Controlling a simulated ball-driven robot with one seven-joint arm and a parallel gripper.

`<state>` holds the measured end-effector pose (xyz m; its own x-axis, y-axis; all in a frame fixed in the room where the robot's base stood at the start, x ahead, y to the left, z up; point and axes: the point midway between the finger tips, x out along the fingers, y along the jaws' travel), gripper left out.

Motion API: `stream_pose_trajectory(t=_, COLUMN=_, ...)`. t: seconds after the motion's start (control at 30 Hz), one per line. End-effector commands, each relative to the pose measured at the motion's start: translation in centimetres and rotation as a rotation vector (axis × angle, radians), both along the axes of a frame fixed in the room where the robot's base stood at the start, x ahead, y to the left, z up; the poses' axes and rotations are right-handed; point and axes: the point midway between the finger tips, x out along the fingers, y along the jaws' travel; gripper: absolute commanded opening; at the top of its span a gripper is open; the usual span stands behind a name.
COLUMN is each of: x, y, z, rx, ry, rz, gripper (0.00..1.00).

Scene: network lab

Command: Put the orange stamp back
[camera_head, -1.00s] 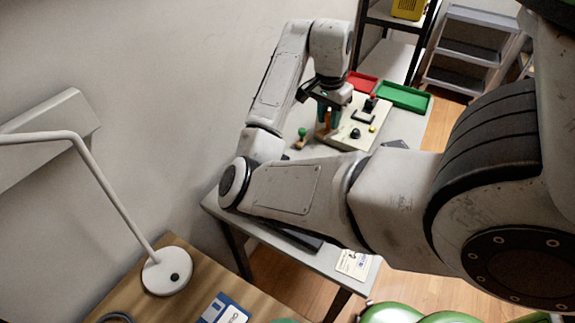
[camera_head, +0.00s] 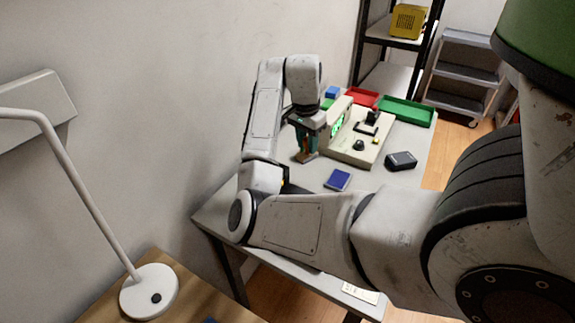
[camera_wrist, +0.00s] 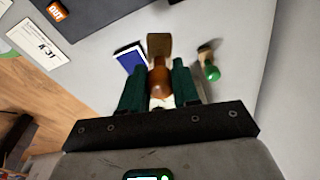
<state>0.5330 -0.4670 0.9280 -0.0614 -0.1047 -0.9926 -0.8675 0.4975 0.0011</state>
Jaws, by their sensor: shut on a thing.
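My gripper (camera_head: 310,143) is shut on the orange stamp, left of the beige machine. In the wrist view the stamp (camera_wrist: 158,70) has an orange-brown rounded handle between the two teal fingers (camera_wrist: 160,88) and a brown block at its far end. In the head view the stamp's lower end (camera_head: 307,157) shows just below the fingers, close to the table; I cannot tell whether it touches. A stamp with a green knob (camera_wrist: 211,70) lies or stands to the right of the fingers in the wrist view. A blue pad (camera_wrist: 130,57) lies to their left.
The beige machine (camera_head: 346,147) with knobs stands right of my gripper. The blue pad (camera_head: 338,179) and a dark box (camera_head: 401,161) lie nearer. Red (camera_head: 362,96) and green trays (camera_head: 405,112) are behind. The wrist view shows a card (camera_wrist: 37,42) and an orange "OUT" piece (camera_wrist: 57,10).

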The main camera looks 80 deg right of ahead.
Motion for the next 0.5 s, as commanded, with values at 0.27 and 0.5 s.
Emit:
stream_pose_trajectory(t=0.27, x=4.4, y=-2.3, z=-4.3, rx=0.004, ry=0.003, rz=0.002, gripper=0.11)
stream_pose_trajectory(t=0.5, x=5.9, y=-3.2, z=-6.3, rx=0.0, ry=0.0, rz=-0.001, gripper=0.11)
